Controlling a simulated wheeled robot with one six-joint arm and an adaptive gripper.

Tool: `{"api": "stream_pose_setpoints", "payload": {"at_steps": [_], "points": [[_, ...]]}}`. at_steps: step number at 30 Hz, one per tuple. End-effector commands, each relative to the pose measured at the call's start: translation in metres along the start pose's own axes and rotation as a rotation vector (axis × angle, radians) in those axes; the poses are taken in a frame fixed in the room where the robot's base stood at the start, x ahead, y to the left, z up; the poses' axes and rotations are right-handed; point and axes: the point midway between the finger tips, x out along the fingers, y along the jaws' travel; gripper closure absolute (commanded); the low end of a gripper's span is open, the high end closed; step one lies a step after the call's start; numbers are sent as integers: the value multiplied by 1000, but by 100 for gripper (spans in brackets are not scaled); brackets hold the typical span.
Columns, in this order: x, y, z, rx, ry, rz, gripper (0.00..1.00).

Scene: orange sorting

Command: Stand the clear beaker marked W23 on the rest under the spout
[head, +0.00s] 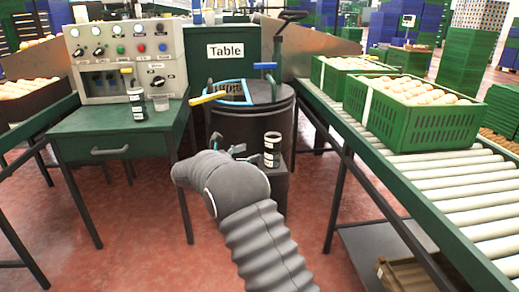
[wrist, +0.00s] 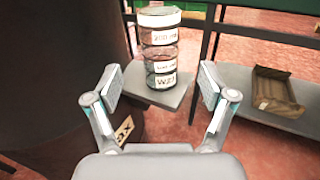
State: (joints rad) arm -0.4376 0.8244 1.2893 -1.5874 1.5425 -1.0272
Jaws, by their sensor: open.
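A clear beaker (wrist: 160,52) with white labels, the lower one reading W23 upside down, stands upright on a small grey ledge (wrist: 182,97) beside a dark drum. I cannot tell whether it is one beaker or two stacked. In the head view the labelled beaker (head: 272,150) looks dark, on a grey stand (head: 279,187). My gripper (wrist: 165,84) is open, its fingers apart on either side of the beaker's lower part in the picture, with no visible contact. My arm hides part of the gripper in the head view. I cannot make out the spout or its rest clearly.
The dark drum (head: 235,128) stands left of the ledge. A green table (head: 105,138) holds a control panel (head: 125,50), a dark labelled container (head: 137,105) and a small clear beaker (head: 161,103). A roller conveyor (head: 440,184) with green crates of oranges (head: 420,125) runs along the right.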

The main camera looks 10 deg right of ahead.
Motion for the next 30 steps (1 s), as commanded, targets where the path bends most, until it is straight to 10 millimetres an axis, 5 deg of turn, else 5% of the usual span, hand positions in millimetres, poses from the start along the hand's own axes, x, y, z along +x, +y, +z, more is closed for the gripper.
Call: {"api": "stream_pose_setpoints", "payload": {"at_steps": [7,14,22,30], "points": [[-16,0,0,-1,-1,0,18],[-6,-18,12,49,53,-26,18],[25,-110,47,307,307,-159,18],[25,-214,65,628,558,-334,18]]}}
